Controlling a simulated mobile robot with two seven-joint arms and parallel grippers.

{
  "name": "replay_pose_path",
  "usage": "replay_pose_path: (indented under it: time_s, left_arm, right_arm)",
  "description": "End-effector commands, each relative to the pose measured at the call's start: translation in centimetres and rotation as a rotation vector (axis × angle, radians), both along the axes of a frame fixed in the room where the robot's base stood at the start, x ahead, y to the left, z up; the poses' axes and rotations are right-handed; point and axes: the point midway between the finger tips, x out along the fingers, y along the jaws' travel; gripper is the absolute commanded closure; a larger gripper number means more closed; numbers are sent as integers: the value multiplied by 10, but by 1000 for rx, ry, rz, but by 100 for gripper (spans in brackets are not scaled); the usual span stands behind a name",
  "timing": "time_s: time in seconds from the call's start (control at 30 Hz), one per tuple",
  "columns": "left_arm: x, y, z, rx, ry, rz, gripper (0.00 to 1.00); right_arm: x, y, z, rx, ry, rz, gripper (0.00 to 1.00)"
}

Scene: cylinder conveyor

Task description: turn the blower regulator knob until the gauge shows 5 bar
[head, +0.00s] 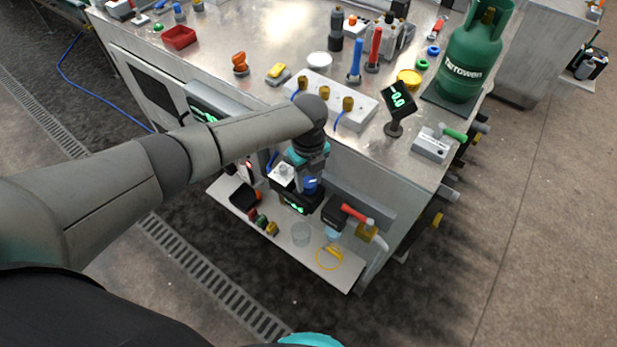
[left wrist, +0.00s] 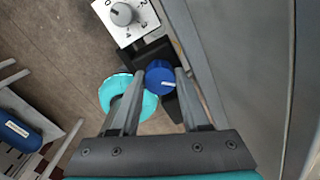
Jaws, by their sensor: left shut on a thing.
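The blue regulator knob (left wrist: 160,77) sits between the two fingertips of my left gripper (left wrist: 160,74) in the left wrist view, and the gripper is shut on it. In the head view the blue knob (head: 311,186) shows under my left gripper (head: 308,178), beside the front of the bench. A black box with a green digital readout (head: 295,208) stands just below it; its digits are too small and partly cut to read surely. My right gripper is in neither view.
A white box with a grey numbered dial (left wrist: 125,13) is close to the left gripper and also shows in the head view (head: 284,175). The lower shelf (head: 285,240) holds a clear beaker (head: 300,233) and a red-handled valve (head: 357,214). A green gas bottle (head: 472,55) stands on the bench.

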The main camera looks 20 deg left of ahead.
Motion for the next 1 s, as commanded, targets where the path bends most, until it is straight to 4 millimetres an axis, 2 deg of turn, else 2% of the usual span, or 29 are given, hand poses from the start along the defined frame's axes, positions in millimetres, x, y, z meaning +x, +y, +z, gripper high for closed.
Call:
replay_pose_path:
  time_s: [0.3,0.77,0.8,1.0]
  left_arm:
    - [0,-2,0,-4,2,-100,100]
    - [-1,-2,0,-4,3,-113,100]
    - [-1,-2,0,-4,3,-113,53]
    - [-1,-1,0,-3,1,-112,31]
  right_arm:
    - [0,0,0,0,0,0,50]
    - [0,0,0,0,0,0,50]
    - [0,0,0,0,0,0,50]
    - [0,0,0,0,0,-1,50]
